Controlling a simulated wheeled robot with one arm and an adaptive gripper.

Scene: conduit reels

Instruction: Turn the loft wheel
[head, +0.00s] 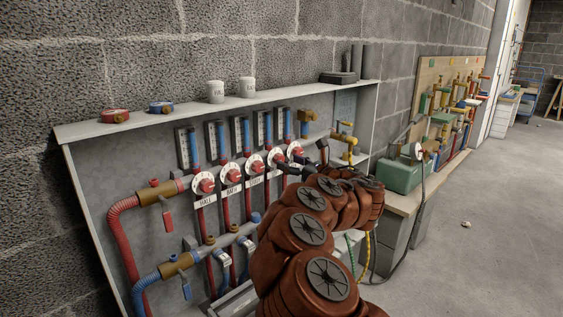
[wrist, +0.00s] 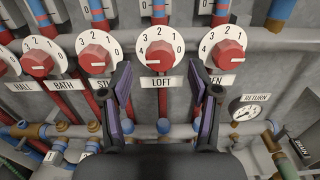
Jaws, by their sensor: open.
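The loft wheel (wrist: 160,56) is a red knob on a white numbered dial, with a LOFT label below it in the wrist view. In the head view the loft wheel (head: 276,158) is one of a row of red wheels, partly close to my arm. My gripper (wrist: 160,72) is open, with its dark fingers on either side of the loft wheel's column in the picture. Nothing is between the fingers except the view of the wheel and label. In the head view my gripper (head: 303,160) is at the right end of the row. I cannot tell whether it touches anything.
Neighbouring red wheels stand close on both sides: one (wrist: 94,58) to the left and one (wrist: 229,54) to the right. A RETURN gauge (wrist: 249,111) is at lower right. Pipes run above and below. A green box (head: 401,174) stands on a bench to the right.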

